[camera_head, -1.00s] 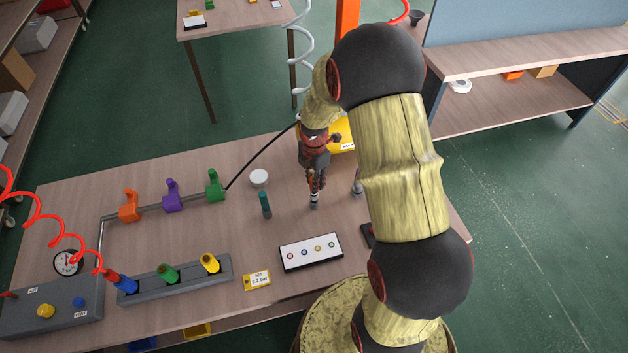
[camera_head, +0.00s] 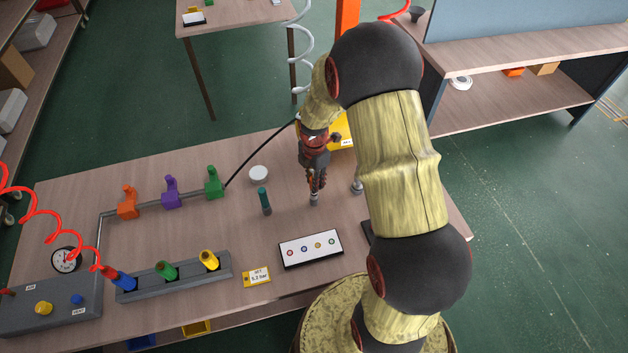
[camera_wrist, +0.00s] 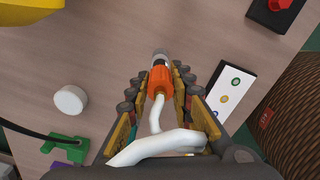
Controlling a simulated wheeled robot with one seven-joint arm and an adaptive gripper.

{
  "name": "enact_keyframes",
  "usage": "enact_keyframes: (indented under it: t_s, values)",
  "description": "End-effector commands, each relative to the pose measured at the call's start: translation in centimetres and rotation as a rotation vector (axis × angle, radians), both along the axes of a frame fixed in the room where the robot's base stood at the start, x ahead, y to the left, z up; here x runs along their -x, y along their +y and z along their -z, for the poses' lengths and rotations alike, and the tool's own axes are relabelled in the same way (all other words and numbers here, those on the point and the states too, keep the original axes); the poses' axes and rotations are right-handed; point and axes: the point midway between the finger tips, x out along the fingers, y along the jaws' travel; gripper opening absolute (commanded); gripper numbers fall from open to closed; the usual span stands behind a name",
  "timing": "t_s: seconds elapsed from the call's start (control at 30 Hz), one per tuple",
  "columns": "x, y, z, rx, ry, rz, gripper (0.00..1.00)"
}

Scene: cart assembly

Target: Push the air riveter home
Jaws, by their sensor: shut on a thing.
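My gripper (camera_head: 314,192) points down over the middle of the table. In the wrist view, its fingers (camera_wrist: 158,95) are closed around an orange body (camera_wrist: 160,82) with a grey metal end (camera_wrist: 160,58) and a white hose (camera_wrist: 155,118). This is the only thing in view that could be the air riveter; its shape is mostly hidden by the fingers. In the head view, a grey end (camera_head: 314,200) shows below the fingers, at or close to the tabletop. I cannot tell whether it is seated in anything.
A teal-topped peg (camera_head: 264,201) and white disc (camera_head: 258,173) stand left of my gripper. A grey post (camera_head: 357,184) is right, partly behind my arm. A white panel with coloured dots (camera_head: 310,249) lies in front. Orange, purple and green hooks (camera_head: 213,184) stand left on a rail.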

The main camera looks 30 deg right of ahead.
Motion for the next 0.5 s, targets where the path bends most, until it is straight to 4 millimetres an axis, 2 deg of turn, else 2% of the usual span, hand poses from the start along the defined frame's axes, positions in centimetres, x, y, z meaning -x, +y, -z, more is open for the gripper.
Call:
enact_keyframes:
  t_s: [0.37, 0.5]
  values:
    - [0.00, 0.00, 0.01, 0.000, 0.000, 0.000, 0.42]
    - [0.01, 0.00, 0.01, 0.000, 0.000, 0.000, 0.43]
